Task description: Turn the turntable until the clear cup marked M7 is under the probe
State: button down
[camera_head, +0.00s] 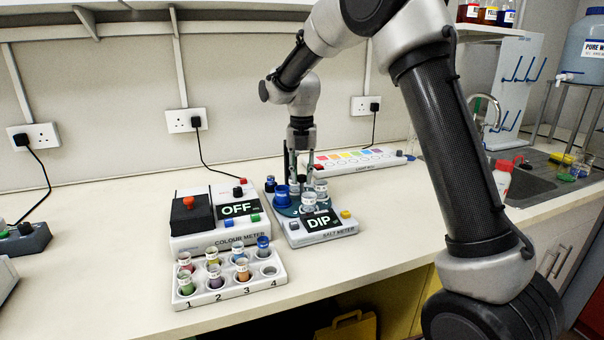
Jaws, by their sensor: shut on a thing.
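The turntable (286,211) is a dark teal disc on the salt meter (336,233), whose display reads DIP. A blue cup (282,199) stands at its left. Clear cups with pale labels stand at the front (309,201) and right (321,188) of the disc. Their marks are too small to read, so I cannot tell which is M7. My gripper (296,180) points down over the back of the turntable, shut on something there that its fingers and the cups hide. The probe cannot be made out clearly near the dark upright beside my gripper.
The colour meter (212,218), reading OFF, stands left of the salt meter. A white rack (232,291) of coloured vials is in front. A white strip with colour patches (360,160) lies behind. A sink (545,180) is at right.

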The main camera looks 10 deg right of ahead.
dwell(0.5)
jog(key=c, duration=1.5)
grip_release()
jog(key=shift+o, duration=0.2)
notch_tip(320, 180, up, 12)
